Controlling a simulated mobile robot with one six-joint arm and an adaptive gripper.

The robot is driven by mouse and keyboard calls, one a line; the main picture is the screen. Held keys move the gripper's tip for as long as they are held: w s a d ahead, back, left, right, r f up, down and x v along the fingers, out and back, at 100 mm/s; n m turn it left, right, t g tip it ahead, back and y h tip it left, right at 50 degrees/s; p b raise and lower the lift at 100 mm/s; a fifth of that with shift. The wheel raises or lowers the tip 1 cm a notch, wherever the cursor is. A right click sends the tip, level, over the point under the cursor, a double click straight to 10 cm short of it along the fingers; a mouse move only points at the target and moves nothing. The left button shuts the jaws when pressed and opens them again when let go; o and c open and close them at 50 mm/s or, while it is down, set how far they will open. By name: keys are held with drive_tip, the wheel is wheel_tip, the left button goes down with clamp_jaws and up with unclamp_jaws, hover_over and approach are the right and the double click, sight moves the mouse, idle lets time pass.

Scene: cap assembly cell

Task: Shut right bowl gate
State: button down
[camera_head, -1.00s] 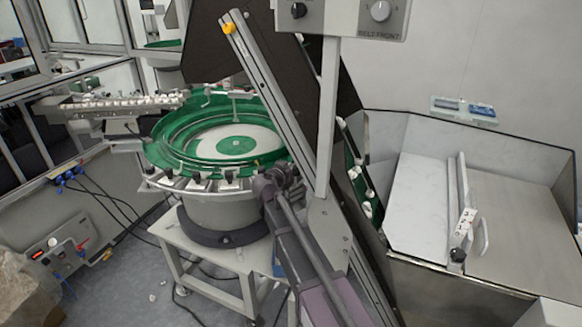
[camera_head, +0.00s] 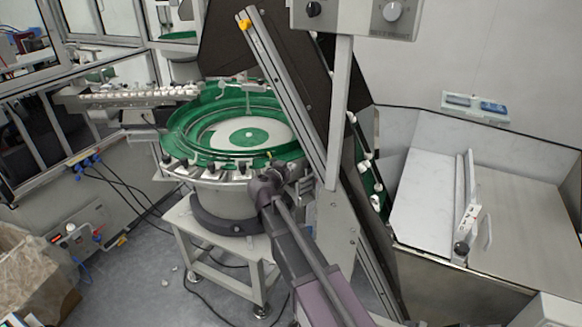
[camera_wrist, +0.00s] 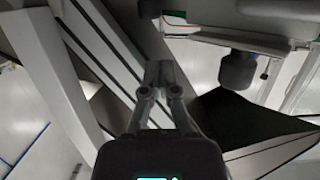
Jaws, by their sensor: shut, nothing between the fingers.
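The green bowl feeder (camera_head: 245,137) stands on a pale frame in the middle of the head view. Its rim carries several small dark fittings (camera_head: 212,167) along the near side.
A slanted metal conveyor frame (camera_head: 290,90) and an upright post (camera_head: 338,110) stand close to the right of my arm. A large metal bin (camera_head: 510,215) is at the right. A cardboard box with a plastic liner (camera_head: 30,265) is at the lower left, beside open floor.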

sight(306, 164)
drive_tip(key=shift+s+d+r+p, duration=0.3)
drive_tip(key=shift+s+d+p, duration=0.05)
drive_tip(key=shift+s+d, duration=0.25)
drive_tip(key=shift+w, duration=0.1)
drive_tip(key=shift+b+x, duration=1.25)
drive_tip(key=shift+x, duration=3.7)
